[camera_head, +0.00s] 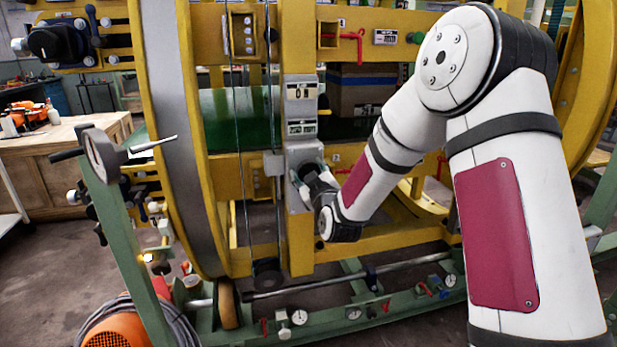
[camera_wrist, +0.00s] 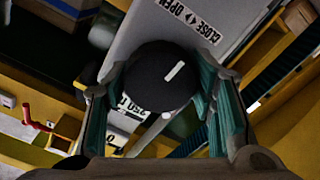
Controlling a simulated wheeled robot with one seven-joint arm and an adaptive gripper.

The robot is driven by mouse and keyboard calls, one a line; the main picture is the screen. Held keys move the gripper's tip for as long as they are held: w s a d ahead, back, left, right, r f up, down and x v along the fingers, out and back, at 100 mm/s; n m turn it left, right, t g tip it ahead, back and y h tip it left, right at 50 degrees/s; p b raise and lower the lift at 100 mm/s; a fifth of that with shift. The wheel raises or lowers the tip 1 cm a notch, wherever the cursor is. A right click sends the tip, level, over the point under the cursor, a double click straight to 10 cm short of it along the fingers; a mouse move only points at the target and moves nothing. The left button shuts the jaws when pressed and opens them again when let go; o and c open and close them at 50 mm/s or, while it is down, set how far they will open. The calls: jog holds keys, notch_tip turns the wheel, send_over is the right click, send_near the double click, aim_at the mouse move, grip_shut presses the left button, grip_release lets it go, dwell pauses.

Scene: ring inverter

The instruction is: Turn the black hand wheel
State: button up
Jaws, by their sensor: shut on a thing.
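The black hand wheel (camera_wrist: 158,72) is round, with a short white mark on its face, on a grey panel (camera_wrist: 128,38) lettered "CLOSE" and "OPEN". The mark slants up to the right in the wrist view. My gripper (camera_wrist: 162,88) is shut on the wheel, with a teal-padded finger on either side of its rim. In the head view my gripper (camera_head: 313,180) is at the grey box on the yellow upright, below a small panel.
The yellow ring frame (camera_head: 166,130) stands around the panel. A red-handled valve (camera_head: 350,37) is above, and another red handle (camera_wrist: 38,122) shows in the wrist view. A green post (camera_head: 128,235) with a grey lever disc is at left. A wooden bench (camera_head: 60,150) stands further left.

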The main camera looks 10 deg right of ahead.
jog(key=m+b, duration=0.3)
jog(key=m, duration=0.1)
jog(key=shift+f, duration=0.1)
jog(key=shift+m+b, duration=1)
jog(key=shift+m, duration=0.8)
jog(key=o, duration=1.1)
jog(key=shift+o, duration=0.2)
jog(key=s, duration=1.2)
